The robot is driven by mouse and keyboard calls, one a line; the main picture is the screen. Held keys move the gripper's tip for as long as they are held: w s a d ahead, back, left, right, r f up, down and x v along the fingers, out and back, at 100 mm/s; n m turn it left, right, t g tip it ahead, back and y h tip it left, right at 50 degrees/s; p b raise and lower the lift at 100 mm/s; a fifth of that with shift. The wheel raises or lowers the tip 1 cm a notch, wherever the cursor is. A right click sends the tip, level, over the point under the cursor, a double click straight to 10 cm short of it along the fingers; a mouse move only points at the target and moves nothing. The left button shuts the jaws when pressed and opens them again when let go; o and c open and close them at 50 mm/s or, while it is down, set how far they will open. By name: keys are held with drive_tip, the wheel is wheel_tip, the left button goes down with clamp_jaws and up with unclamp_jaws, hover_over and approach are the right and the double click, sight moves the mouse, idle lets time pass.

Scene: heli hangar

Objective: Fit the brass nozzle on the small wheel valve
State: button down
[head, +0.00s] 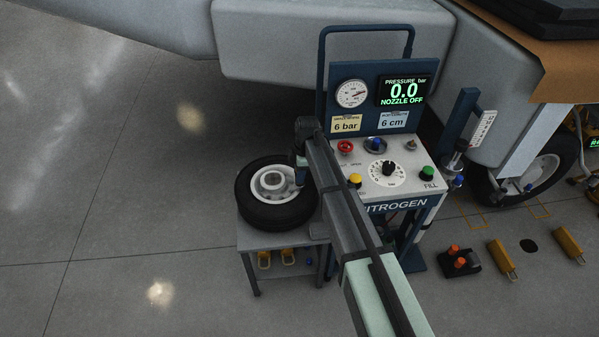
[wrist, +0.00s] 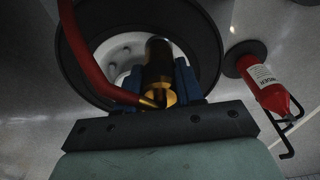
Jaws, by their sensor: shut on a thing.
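The small wheel (head: 256,211), a black tyre with a pale hub, lies flat on a low grey stand (head: 246,240). It also shows in the wrist view (wrist: 212,50), below my gripper. My gripper (wrist: 159,84) has blue fingers shut on the brass nozzle (wrist: 158,60), and a red hose (wrist: 78,48) runs from it. In the head view my gripper (head: 301,182) is at the right side of the wheel, and my arm hides part of it. I cannot make out the valve, nor whether the nozzle touches it.
A blue nitrogen cart (head: 420,160) with gauge, knobs and buttons stands right of the wheel. Its display (head: 404,91) reads 0.0 and NOZZLE OFF. A red cylinder (wrist: 270,88) shows at right in the wrist view. Floor left of the stand is clear.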

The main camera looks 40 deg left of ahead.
drive_tip(key=shift+f, duration=0.4)
drive_tip(key=c, duration=1)
unclamp_jaws()
drive_tip(key=shift+w+d+r, duration=0.15)
drive_tip(key=shift+r, duration=1.65)
drive_tip(key=shift+w+d+r, duration=0.15)
drive_tip(key=shift+d+r, duration=0.05)
drive_tip(key=shift+r, duration=1.6)
drive_tip(key=shift+w+d+r, duration=0.15)
drive_tip(key=shift+r, duration=1.65)
